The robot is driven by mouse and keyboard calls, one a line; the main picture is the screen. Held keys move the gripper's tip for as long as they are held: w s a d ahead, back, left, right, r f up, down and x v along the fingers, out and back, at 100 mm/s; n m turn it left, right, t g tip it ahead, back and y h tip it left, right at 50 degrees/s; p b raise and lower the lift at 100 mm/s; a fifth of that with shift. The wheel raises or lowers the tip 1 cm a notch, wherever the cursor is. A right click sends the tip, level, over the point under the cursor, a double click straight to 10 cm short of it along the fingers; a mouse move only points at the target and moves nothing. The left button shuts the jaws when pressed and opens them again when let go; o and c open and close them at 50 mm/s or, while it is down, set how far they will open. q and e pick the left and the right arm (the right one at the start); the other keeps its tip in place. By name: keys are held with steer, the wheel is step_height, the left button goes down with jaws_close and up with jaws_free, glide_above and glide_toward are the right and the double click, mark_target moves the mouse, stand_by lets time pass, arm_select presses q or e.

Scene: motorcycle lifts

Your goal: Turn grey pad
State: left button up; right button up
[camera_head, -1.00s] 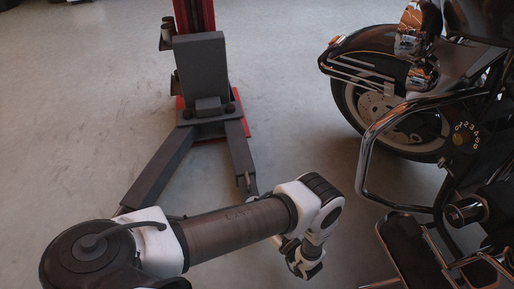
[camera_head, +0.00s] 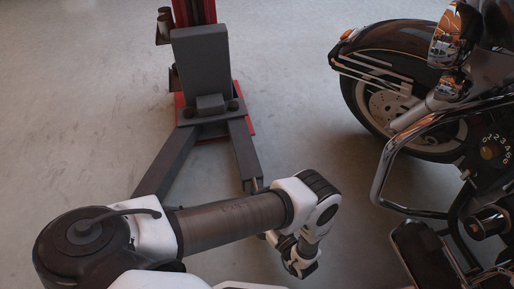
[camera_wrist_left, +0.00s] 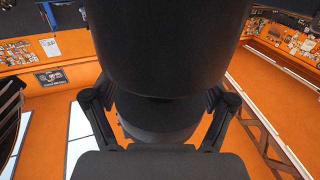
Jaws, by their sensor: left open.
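My left gripper (camera_head: 303,270) hangs at the end of my left arm in the head view, over the floor between the lift post and the motorcycle. In the left wrist view its two fingers (camera_wrist_left: 160,105) are spread, one on each side of a dark, stepped, round body (camera_wrist_left: 160,50). This body fills the upper middle. I cannot tell whether it is the grey pad, or whether the fingers touch it. No grey pad can be clearly made out in the head view. My right gripper is not in view.
A grey lift post (camera_head: 203,70) with two splayed floor legs stands at the back. A motorcycle (camera_head: 410,65) with chrome bars (camera_head: 390,160) and a footboard (camera_head: 420,250) takes up the right side. Floor between them is clear. Orange walls show in the wrist view.

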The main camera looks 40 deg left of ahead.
arm_select(q)
steer(key=c, duration=1)
steer(key=shift+s+n+g+y, duration=0.15)
steer(key=shift+n+g+y, duration=0.15)
steer(key=shift+n+g, duration=0.45)
